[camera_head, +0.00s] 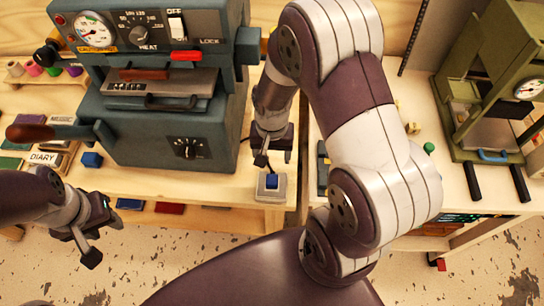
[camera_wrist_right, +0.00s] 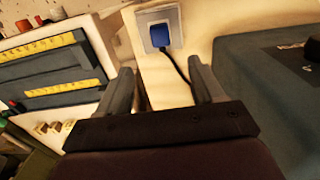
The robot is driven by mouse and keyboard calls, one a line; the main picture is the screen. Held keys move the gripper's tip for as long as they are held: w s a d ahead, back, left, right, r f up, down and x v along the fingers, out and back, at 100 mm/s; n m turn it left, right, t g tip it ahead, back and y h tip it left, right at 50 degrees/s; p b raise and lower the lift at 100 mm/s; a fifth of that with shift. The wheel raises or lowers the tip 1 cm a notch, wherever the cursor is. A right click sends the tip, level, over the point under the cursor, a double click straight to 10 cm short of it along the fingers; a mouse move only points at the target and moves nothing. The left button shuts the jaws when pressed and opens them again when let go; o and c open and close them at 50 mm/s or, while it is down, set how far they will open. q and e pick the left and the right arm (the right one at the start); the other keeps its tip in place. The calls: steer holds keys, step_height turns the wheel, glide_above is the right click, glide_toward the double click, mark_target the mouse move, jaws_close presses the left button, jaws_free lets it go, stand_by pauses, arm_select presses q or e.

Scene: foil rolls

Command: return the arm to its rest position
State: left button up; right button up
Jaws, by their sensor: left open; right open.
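My right gripper (camera_head: 273,157) hangs over the workbench between the teal machine and my own arm, its fingers pointing down. It is open and empty. In the right wrist view its two fingers (camera_wrist_right: 164,80) stand apart, with bench surface showing between them. My left gripper (camera_head: 101,241) is open and empty at the lower left, in front of the bench edge.
A teal heat machine (camera_head: 165,125) with gauge and levers stands left of my right gripper. A green press (camera_head: 490,85) stands at the right. The floor (camera_head: 130,265) in front is clear.

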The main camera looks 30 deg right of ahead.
stand_by(0.5)
steer(key=s+a+r+n+t, duration=0.1)
steer(key=s+r+n, duration=0.3)
steer(key=r, duration=0.5)
steer(key=a+n, duration=0.1)
steer(key=n, duration=0.1)
steer(key=shift+a+n, duration=0.2)
steer(key=shift+n, duration=0.1)
steer(key=shift+s+r, duration=0.1)
steer(key=shift+s, duration=0.05)
arm_select(q)
steer(key=shift+c, duration=0.3)
